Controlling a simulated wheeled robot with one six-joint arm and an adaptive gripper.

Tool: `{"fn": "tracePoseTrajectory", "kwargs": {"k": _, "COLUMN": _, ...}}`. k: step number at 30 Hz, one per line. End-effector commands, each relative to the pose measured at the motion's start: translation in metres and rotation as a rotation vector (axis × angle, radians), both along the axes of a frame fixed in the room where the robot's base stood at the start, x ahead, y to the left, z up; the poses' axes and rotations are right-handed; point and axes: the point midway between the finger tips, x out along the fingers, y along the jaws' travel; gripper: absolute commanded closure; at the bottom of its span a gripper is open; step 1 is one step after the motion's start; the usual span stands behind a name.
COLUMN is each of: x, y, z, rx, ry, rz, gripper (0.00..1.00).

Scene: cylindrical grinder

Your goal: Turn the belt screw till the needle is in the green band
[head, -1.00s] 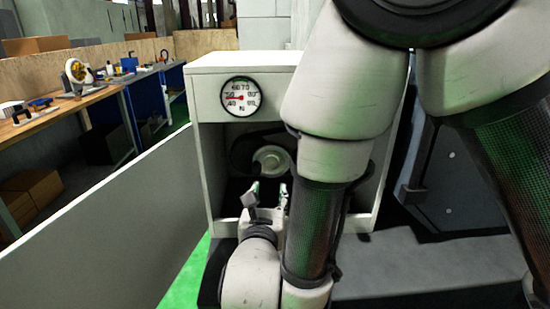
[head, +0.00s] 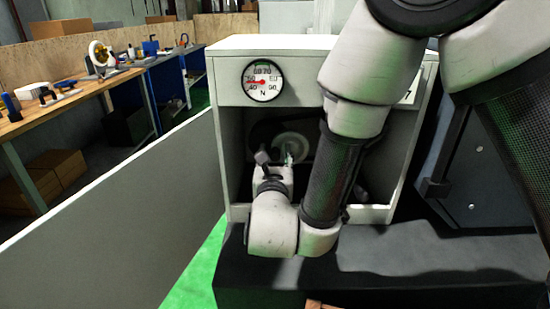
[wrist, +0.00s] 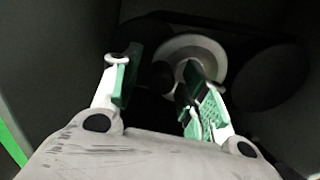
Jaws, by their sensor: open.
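The round gauge (head: 262,80) is on the upper front of the white cabinet (head: 330,52). Inside the open cabinet, a pale pulley (head: 292,146) sits on a dark belt, and the pulley also shows in the wrist view (wrist: 190,50). My gripper (head: 275,157) is open and empty, reaching into the cabinet in front of the pulley. In the wrist view its fingers (wrist: 160,85) are apart with green pads, just short of the pulley. I cannot make out the belt screw.
The cabinet's side walls and lower front rail (head: 370,214) surround the opening. A grey panel (head: 120,200) runs along the left. A workbench (head: 70,105) with tools stands beyond it. A dark machine base (head: 400,262) lies below and to the right.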

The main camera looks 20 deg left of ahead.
Motion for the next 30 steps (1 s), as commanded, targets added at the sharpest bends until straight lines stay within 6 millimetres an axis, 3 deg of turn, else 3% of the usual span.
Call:
{"fn": "tracePoseTrajectory", "kwargs": {"k": 2, "x": 0.000, "y": 0.000, "z": 0.000, "rx": 0.000, "ry": 0.000, "rz": 0.000, "gripper": 0.56}}
{"fn": "tracePoseTrajectory", "kwargs": {"k": 9, "x": 0.000, "y": 0.000, "z": 0.000, "rx": 0.000, "ry": 0.001, "rz": 0.000, "gripper": 1.00}}
{"fn": "tracePoseTrajectory", "kwargs": {"k": 20, "x": 0.000, "y": 0.000, "z": 0.001, "rx": 0.039, "ry": 0.010, "rz": 0.000, "gripper": 1.00}}
{"fn": "tracePoseTrajectory", "kwargs": {"k": 30, "x": 0.000, "y": -0.001, "z": 0.010, "rx": 0.252, "ry": 0.062, "rz": 0.000, "gripper": 1.00}}
